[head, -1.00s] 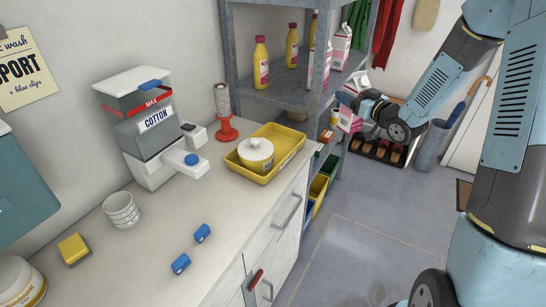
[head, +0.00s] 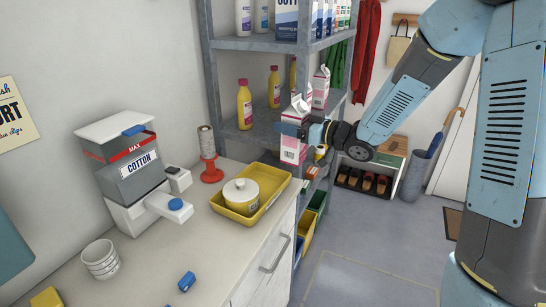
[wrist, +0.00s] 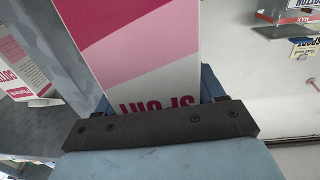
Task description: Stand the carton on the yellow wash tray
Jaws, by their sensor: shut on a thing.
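The pink and white carton (head: 291,154) is in my gripper (head: 298,129), roughly upright, in front of the shelf rack. My gripper is shut around its middle. The carton's pink and white face (wrist: 150,45) also fills the middle of the wrist view, above the dark gripper bar (wrist: 160,125). The yellow wash tray (head: 232,213) lies on the counter, left of and lower than the carton, with clear space between them. A white lidded pot (head: 241,196) stands on the tray, leaving bare tray at the back right.
Another carton (head: 321,88) stands on the grey shelf (head: 240,135) with several yellow bottles. A red spool stand (head: 211,172) and the cotton dispenser (head: 130,175) are left of the tray. A blue clip (head: 187,281) and a white ribbed cup (head: 100,259) lie nearer on the counter.

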